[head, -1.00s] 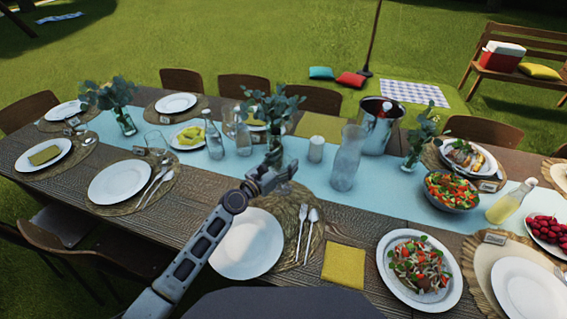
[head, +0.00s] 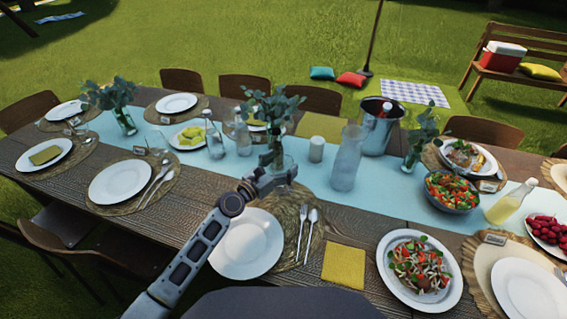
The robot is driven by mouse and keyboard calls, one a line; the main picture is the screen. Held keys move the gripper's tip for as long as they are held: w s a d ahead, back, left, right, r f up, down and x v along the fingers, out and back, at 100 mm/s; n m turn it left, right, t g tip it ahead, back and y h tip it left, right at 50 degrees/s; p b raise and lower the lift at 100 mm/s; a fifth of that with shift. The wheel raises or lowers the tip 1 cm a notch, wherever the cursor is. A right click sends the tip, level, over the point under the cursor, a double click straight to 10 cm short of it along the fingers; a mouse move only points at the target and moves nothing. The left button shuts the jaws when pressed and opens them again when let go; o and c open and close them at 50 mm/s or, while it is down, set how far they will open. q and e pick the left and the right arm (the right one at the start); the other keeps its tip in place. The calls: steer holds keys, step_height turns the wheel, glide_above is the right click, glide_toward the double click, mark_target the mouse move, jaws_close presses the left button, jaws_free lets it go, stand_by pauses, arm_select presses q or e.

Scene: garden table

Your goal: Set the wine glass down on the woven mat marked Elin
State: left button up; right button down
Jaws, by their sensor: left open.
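My left gripper (head: 277,180) is open above the far edge of a woven mat (head: 290,252) with a white plate, a fork and a spoon. A clear glass shape (head: 287,169) shows faintly at its fingertips; I cannot tell whether this is the wine glass or whether they touch. Another clear glass (head: 157,142) stands by the left woven mat (head: 98,203). Small name cards stand by several mats, but their writing is too small to read, so I cannot tell which mat is Elin's. The front mat's card is not visible. My right gripper is not in view.
Beyond the gripper stand a eucalyptus vase (head: 273,110), a white candle (head: 316,149), a clear carafe (head: 347,158) and a metal bucket (head: 377,128). A yellow napkin (head: 344,266) and a salad plate (head: 388,281) lie right of the front mat. Bare wood shows left of it.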

arm_select(q)
steer(key=v, duration=1)
steer(key=shift+s+a+b, duration=0.25)
steer(key=shift+b, duration=0.1)
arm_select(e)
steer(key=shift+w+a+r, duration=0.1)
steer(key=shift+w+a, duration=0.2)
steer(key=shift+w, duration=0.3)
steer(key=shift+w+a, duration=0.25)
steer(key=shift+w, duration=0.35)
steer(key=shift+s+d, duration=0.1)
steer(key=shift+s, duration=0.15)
arm_select(q)
steer(key=shift+s, duration=0.15)
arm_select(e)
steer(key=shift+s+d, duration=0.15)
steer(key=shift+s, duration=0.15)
